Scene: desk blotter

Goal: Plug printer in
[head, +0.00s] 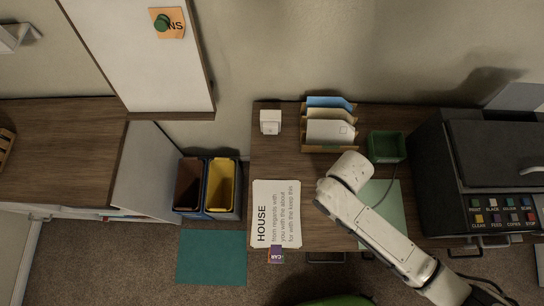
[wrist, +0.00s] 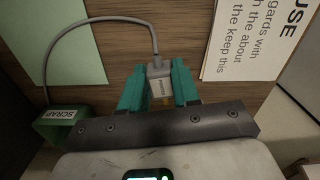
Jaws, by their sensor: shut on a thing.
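My gripper (wrist: 158,80) has teal fingers, shut on a light grey plug (wrist: 160,72) with small lettering on its side. A grey cable (wrist: 85,22) loops from the plug to the left and down toward the green box. In the head view my arm hides the gripper and the plug; part of the cable (head: 384,190) shows over the pale green blotter (head: 395,215). The black printer (head: 495,150), with a panel of coloured buttons, stands at the right. A small white block (head: 270,122), possibly a socket, sits at the desk's back left.
A printed sheet (head: 277,200) lies at the desk's left front, with a purple card (head: 276,254) at its edge. A paper holder (head: 328,125) and a green scrap box (head: 386,146) stand at the back. Bare desk (head: 285,160) lies between sheet and holder.

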